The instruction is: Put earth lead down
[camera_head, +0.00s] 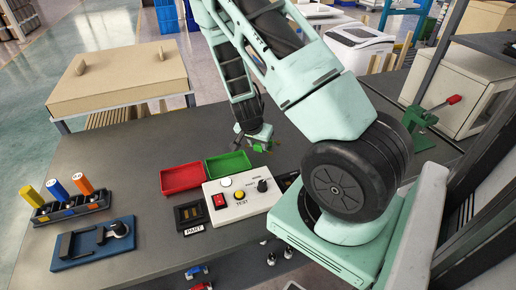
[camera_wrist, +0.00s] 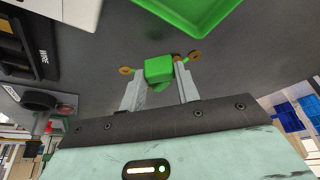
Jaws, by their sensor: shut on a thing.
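My gripper (camera_wrist: 160,84) is shut on the earth lead (camera_wrist: 158,70), a green piece with copper-coloured ring ends to either side in the wrist view. In the head view my gripper (camera_head: 255,138) is over the dark bench, behind the green tray, and the earth lead (camera_head: 262,147) shows only as a small green bit at its tip. I cannot tell whether the lead touches the bench. The green tray (camera_head: 248,167) is close to my gripper and also shows in the wrist view (camera_wrist: 190,30).
A red tray (camera_head: 181,178) lies left of the green one. A white control box (camera_head: 250,203) with buttons stands in front. A black labelled block (camera_head: 190,216), a blue fixture (camera_head: 95,243) and a tool rack (camera_head: 72,208) are to the left. Bare bench lies left of my gripper.

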